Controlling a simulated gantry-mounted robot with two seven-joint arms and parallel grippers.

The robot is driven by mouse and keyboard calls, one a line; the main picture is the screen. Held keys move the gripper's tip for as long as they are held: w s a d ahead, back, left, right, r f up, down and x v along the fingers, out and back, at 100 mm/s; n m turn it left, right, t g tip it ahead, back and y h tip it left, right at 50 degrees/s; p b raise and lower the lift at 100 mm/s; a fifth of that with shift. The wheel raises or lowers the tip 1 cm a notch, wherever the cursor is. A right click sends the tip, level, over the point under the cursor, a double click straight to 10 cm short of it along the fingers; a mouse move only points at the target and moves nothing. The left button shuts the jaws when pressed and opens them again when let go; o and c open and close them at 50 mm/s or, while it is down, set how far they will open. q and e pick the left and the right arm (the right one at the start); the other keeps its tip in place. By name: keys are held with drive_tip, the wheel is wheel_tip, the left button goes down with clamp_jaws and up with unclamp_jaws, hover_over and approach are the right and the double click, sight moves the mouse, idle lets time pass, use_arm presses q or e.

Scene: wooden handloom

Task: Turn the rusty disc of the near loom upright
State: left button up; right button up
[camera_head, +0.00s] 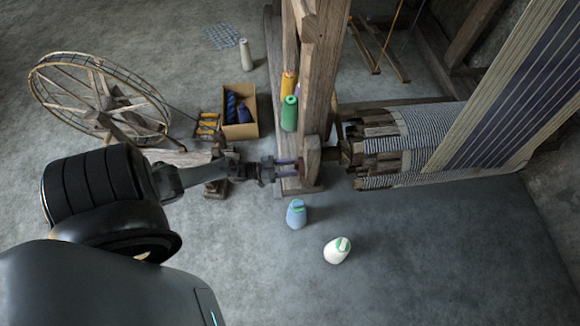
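The near loom's upright post (322,70) stands in the middle of the camera_head view. A wooden block (313,157) sits low on it, where the cloth beam (385,142) meets the post. I cannot clearly make out a rusty disc; the gripper or the post may hide it. My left gripper (287,168) comes in from the left and points right at the foot of the post. Its two fingers are apart, with a narrow gap between them. The tips are close to the wood; I cannot tell whether they touch. My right gripper is not in view.
Green (289,114) and orange (289,84) spools are by the post. A spinning wheel (100,95) and a cardboard box (247,131) are left. The lower right floor is clear.

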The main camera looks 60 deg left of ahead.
use_arm(q)
drive_tip(key=p+v, duration=0.1)
drive_tip(key=v, duration=0.9)
drive_tip(key=shift+s+p, duration=0.35)
drive_tip(key=shift+a+r, duration=0.1)
drive_tip(key=shift+a, duration=0.05)
